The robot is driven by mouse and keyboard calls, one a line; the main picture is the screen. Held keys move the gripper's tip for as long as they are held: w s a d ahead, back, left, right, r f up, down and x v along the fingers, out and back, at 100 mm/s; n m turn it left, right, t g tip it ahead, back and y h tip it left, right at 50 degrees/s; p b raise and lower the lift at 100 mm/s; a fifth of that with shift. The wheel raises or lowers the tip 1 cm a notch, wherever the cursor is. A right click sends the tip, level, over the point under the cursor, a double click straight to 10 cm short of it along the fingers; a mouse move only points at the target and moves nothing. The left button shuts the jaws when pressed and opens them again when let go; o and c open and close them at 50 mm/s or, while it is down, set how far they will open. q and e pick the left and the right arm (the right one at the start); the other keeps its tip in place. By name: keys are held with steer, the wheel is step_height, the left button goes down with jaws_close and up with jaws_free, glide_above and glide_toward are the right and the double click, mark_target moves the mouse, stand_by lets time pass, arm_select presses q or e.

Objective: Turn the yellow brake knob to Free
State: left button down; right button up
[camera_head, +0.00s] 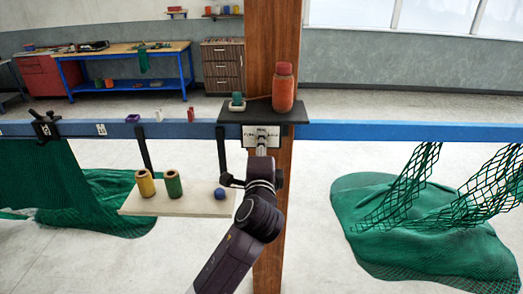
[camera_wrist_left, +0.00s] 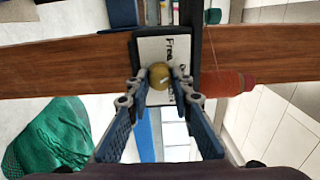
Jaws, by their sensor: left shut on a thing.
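The yellow brake knob (camera_wrist_left: 159,73) is round and sits on a pale label plate (camera_wrist_left: 148,50) in the left wrist view. The word "Free" is written on the plate beside the knob; other lettering is partly covered. In the head view the plate (camera_head: 249,136) is on the front of the wooden post, and my gripper hides the knob. My left gripper (camera_head: 262,148) reaches up to the plate from below. In the left wrist view its two fingers (camera_wrist_left: 161,84) are shut on the knob, one on each side. I cannot tell the knob's setting. My right gripper is not in view.
The wooden post (camera_head: 272,50) and blue rail (camera_head: 400,131) stand close. A pale board (camera_head: 190,206) with spools is at left. Green nets (camera_head: 425,235) hang and lie around.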

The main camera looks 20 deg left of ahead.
arm_select(q)
steer(key=n+b, duration=0.2)
steer(key=n, duration=0.4)
steer(key=shift+r, duration=0.15)
stand_by(0.3)
steer(key=c, duration=1.7)
jaws_free()
steer(key=shift+w, duration=0.1)
steer(key=shift+c, duration=0.2)
steer(key=v, duration=0.7)
steer(key=shift+s, duration=0.3)
